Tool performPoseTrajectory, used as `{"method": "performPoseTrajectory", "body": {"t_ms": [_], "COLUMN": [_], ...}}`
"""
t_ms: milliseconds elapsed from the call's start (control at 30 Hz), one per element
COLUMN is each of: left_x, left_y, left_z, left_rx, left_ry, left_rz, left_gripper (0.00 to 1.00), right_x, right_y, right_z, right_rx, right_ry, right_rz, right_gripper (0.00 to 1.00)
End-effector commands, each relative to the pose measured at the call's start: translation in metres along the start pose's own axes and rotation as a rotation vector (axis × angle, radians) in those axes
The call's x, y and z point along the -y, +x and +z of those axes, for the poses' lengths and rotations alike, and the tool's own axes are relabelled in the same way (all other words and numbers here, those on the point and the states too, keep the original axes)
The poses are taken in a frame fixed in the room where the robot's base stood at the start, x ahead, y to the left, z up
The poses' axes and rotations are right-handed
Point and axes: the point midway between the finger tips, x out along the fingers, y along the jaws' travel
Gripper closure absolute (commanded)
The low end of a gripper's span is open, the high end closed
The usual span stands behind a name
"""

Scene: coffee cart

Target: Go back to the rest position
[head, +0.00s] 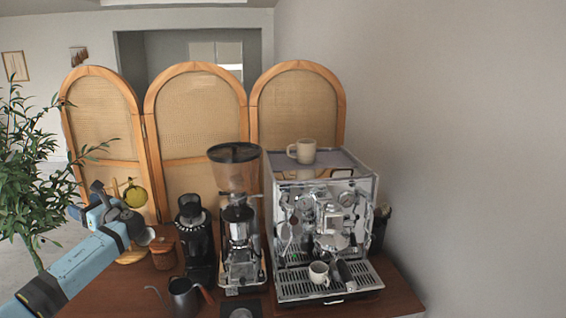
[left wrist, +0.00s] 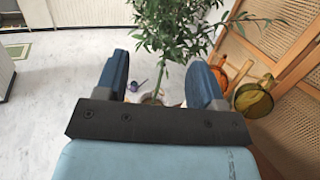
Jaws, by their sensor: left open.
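My left gripper (head: 84,208) is at the left of the head view, at the end of a light blue arm, left of the counter things. In the left wrist view its two blue fingers (left wrist: 157,80) stand wide apart with nothing between them. Beyond them are the floor and a potted plant. My right gripper is in neither view.
An espresso machine (head: 358,190) carries a mug (head: 303,151) on top and a cup (head: 319,273) on its drip tray. A grinder (head: 238,215), a kettle (head: 184,298) and a wooden jar (head: 162,254) share the counter (head: 390,301). A plant (head: 38,165) and folding screen (head: 200,100) stand behind.

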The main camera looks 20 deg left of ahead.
Motion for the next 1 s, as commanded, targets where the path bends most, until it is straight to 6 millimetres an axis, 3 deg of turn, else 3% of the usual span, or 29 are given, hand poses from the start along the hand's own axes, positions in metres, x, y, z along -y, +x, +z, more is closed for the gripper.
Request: {"method": "performPoseTrajectory", "body": {"t_ms": [267,433,600,833,900,1000], "left_x": [0.074,0.114,0.141,0.159,0.151,0.139], "left_y": [-0.021,-0.055,-0.093,-0.135,-0.162,-0.195], "left_z": [-0.031,-0.041,-0.037,-0.016,-0.047,-0.079], "left_rx": [-0.348,-0.704,-1.104,-1.639,-1.672,-1.726], "left_ry": [-0.612,-1.051,-1.45,-1.871,-1.829,-1.791], "left_rz": [-0.395,-0.545,-0.587,-0.504,-0.469,-0.428], "left_gripper": [0.38,0.38,0.38,0.38,0.38,0.38], "right_x": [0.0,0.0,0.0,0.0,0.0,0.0], "right_y": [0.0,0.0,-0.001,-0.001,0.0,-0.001], "right_z": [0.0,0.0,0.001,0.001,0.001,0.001], "right_rx": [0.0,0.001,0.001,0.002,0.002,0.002], "right_ry": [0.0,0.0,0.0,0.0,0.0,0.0], "right_rz": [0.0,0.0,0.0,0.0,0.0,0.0], "right_gripper": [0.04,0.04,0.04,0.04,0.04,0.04]}}
